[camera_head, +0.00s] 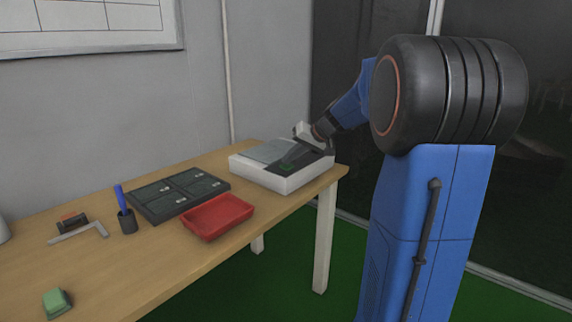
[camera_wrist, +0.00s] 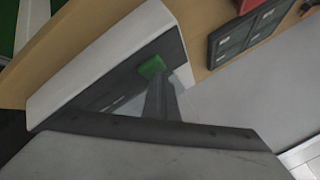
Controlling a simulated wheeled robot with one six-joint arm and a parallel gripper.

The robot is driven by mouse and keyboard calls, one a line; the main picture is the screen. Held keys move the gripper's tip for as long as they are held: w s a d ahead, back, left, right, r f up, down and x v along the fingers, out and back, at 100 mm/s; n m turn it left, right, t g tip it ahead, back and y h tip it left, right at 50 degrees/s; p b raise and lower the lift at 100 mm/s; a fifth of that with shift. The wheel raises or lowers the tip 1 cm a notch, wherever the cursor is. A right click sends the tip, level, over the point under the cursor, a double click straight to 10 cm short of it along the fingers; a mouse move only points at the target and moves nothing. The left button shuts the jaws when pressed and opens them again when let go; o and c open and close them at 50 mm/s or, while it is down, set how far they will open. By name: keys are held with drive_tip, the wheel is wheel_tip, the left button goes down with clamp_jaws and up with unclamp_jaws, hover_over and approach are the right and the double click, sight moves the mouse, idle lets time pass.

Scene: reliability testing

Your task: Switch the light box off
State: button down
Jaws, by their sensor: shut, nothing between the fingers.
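The light box (camera_head: 243,167) is a white, low box at the far right end of the table. Its grey panel (camera_head: 266,151) looks dull, with no clear glow. A green switch (camera_head: 287,166) sits on the dark strip along its right side. The green switch (camera_wrist: 152,66) and white casing (camera_wrist: 95,62) also show in the wrist view. My gripper (camera_head: 291,160) reaches down over the dark strip with its fingers shut and empty. In the wrist view, my fingertips (camera_wrist: 157,78) are right beside the switch; I cannot tell whether they touch it.
A red tray (camera_head: 218,216) and a dark compartment case (camera_head: 177,193) lie left of the light box. A dark cup with a blue pen (camera_head: 127,221), a metal square (camera_head: 80,234) and a green-topped block (camera_head: 57,302) are further left. The wall stands behind the table.

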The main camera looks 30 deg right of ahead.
sight(290, 166)
drive_tip(key=shift+r, duration=3.25)
drive_tip(key=s+a+f+n+g+h, duration=0.1)
drive_tip(key=s+a+f, duration=0.2)
drive_tip(key=s+a, duration=0.55)
drive_tip(key=s+a+f+n+g, duration=0.1)
drive_tip(key=s+a+f, duration=0.1)
drive_tip(key=s+a, duration=0.6)
drive_tip(key=s+f+h, duration=0.1)
drive_tip(key=s+f, duration=0.3)
drive_tip(key=s, duration=0.3)
drive_tip(key=s+a+f+n+g+h, duration=0.1)
drive_tip(key=s+f, duration=0.3)
drive_tip(key=s, duration=0.3)
drive_tip(key=s+a+f+h, duration=0.1)
drive_tip(key=s+f, duration=0.3)
drive_tip(key=s, duration=0.4)
drive_tip(key=shift+a+n, duration=0.25)
drive_tip(key=shift+n, duration=0.15)
